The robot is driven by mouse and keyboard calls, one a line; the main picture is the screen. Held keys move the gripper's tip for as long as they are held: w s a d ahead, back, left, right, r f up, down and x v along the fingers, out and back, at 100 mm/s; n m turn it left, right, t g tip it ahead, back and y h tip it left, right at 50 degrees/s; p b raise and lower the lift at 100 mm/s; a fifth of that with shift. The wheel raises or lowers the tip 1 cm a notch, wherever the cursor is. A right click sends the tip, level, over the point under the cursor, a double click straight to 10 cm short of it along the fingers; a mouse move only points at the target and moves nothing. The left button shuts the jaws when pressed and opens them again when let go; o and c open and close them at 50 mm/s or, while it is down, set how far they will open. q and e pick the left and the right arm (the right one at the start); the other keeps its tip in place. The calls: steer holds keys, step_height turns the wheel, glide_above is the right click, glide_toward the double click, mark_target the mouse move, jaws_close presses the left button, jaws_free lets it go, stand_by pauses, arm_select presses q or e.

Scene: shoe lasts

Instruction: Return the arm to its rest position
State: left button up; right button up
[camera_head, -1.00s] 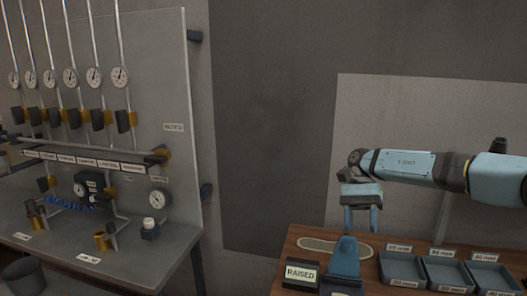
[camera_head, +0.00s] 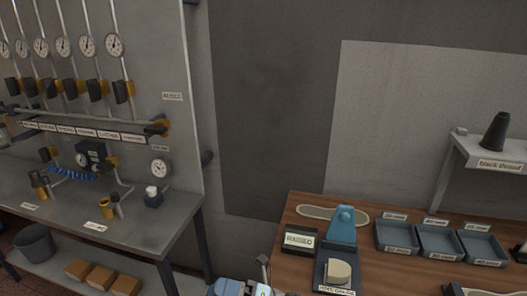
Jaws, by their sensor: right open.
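My right gripper (camera_head: 241,289) shows only in part at the bottom edge, left of the wooden table (camera_head: 388,275). Its light blue and dark parts are cut off by the frame, and it is clear of the things on the table. I see nothing held in it. A blue upright piece (camera_head: 342,225) stands on the table behind a dark block with a beige rounded part (camera_head: 340,272). My left gripper is not in view.
Several blue-grey trays (camera_head: 397,249) sit on the table's right. A flat pale oval (camera_head: 316,212) lies at the back. A shelf (camera_head: 497,153) holds a dark cone (camera_head: 495,131). The gauge bench (camera_head: 140,228) is at left, with a bucket (camera_head: 34,243) and boxes below.

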steer(key=s+d+f+n+t+h+p, duration=0.1)
steer(key=s+d+f+n+t+h, duration=0.2)
steer(key=d+n, duration=0.6)
steer(key=s+d+f+n+t+h+p, duration=0.1)
steer(key=s+d+f+n+t+h, duration=0.2)
steer(key=s+d+f+n+h, duration=0.4)
steer(key=s+d+f+n+t+h+p, duration=0.1)
steer(key=s+d+f+n+t+h, duration=0.3)
steer(key=n, duration=1.5)
steer(key=s+d+f+h, duration=0.1)
steer(key=d+f+h, duration=0.3)
steer(key=d, duration=0.4)
steer(key=shift+s+d+f+n+h, duration=0.15)
steer(key=shift+d+n+h, duration=0.2)
steer(key=shift+h, duration=0.45)
